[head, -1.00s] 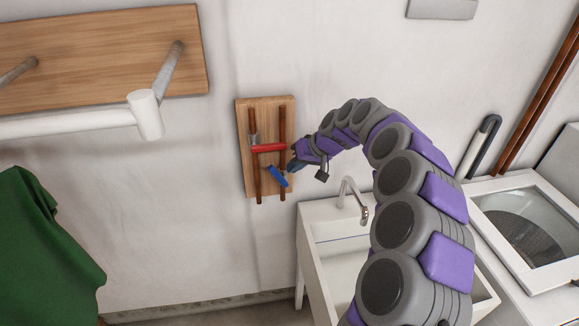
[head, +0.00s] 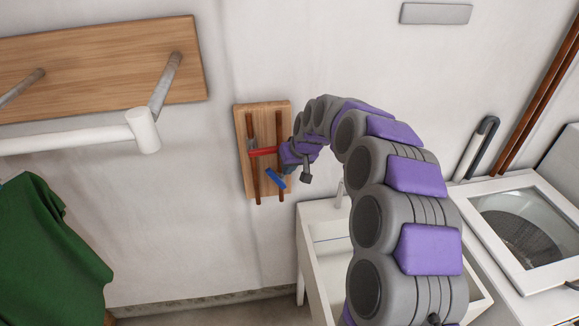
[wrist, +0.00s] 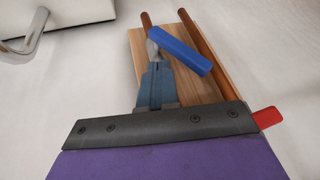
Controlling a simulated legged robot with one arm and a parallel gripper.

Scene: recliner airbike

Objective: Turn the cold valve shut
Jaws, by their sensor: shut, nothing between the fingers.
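The cold valve has a blue lever handle (head: 275,178) that lies aslant between two copper pipes on a small wooden board (head: 245,150) on the wall. In the wrist view the blue handle (wrist: 182,50) crosses diagonally, with a grey metal piece at its left end. A red lever handle (head: 263,152) sits level above it; its end (wrist: 267,117) shows in the wrist view. My gripper (head: 288,170) is at the board's right side, by the right pipe. Its fingers (wrist: 155,80) are shut and empty, with tips close beside the blue handle; contact is unclear.
A white sink (head: 318,225) stands below and right of the board; my arm hides much of it and its faucet (wrist: 38,30). A washer (head: 525,225) is farther right. A wooden rack with a white bar (head: 70,133) and green cloth (head: 45,240) are at left.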

